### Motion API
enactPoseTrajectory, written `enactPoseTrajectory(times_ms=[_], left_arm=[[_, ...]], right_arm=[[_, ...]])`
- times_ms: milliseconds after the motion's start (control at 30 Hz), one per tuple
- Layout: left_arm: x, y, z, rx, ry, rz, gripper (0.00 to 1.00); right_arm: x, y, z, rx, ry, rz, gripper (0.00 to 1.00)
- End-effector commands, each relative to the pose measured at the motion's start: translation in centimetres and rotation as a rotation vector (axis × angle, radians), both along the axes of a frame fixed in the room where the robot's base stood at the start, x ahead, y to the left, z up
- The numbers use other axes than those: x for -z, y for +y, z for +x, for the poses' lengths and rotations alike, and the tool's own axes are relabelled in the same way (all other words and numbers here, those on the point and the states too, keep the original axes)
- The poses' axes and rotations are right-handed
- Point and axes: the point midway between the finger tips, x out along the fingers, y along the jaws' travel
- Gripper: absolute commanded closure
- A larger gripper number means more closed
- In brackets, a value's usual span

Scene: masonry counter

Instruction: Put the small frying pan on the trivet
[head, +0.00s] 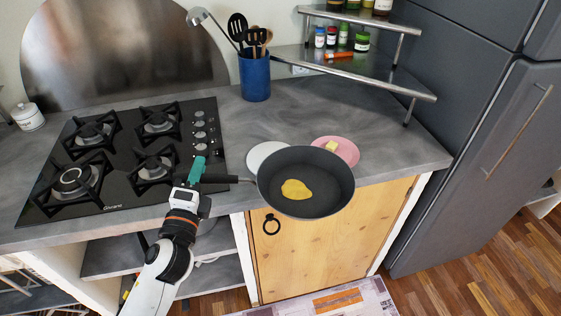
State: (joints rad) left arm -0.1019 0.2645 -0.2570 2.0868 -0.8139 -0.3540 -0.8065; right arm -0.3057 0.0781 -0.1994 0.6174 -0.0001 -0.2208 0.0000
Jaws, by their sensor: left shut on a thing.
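The small frying pan (330,185) is dark grey, with a yellow, egg-like piece (296,190) lying in it. My left gripper (204,178) is shut on the pan's black handle (221,179). The pan is held roughly level above the counter's front edge, and part of it overhangs the wooden cabinet door. A pale round disc (262,151) lies on the counter behind the pan's left rim, partly hidden by it. It may be the trivet, but I cannot tell for sure. My right gripper is not in view.
A pink plate (348,152) with a yellow block (332,146) sits behind the pan. The black gas hob (115,198) is at the left. A blue utensil pot (255,78) and a metal corner shelf (370,78) stand further back. The grey counter is clear between them.

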Motion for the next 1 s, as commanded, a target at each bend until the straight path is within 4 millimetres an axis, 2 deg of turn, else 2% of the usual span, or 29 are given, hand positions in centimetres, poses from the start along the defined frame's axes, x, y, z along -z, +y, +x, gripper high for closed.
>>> enactPoseTrajectory(times_ms=[33,200,300,400,533,733,833,1000], left_arm=[[0.1,0.5,2.1,0.003,-0.011,0.002,1.0],[-0.4,2.9,8.4,-0.015,-0.008,0.006,1.0],[-1.3,4.6,11.4,-0.036,-0.007,0.005,1.0],[-2.3,6.2,13.6,-0.056,-0.007,0.002,1.0],[-3.3,7.6,15.3,-0.076,-0.006,-0.003,1.0],[-3.6,8.3,16.0,-0.085,-0.004,-0.007,1.0],[-2.5,8.2,16.0,-0.085,-0.002,-0.009,1.0],[0.8,8.2,15.9,-0.085,-0.001,-0.012,1.0]], right_arm=[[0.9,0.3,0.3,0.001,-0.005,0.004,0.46],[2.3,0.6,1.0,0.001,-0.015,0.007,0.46],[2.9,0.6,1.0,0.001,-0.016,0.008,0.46],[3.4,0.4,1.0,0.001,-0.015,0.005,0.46],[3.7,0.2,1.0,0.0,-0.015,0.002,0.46],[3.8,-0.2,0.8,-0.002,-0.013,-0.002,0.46],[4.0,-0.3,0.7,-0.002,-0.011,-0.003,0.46],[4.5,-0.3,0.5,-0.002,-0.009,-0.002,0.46]])
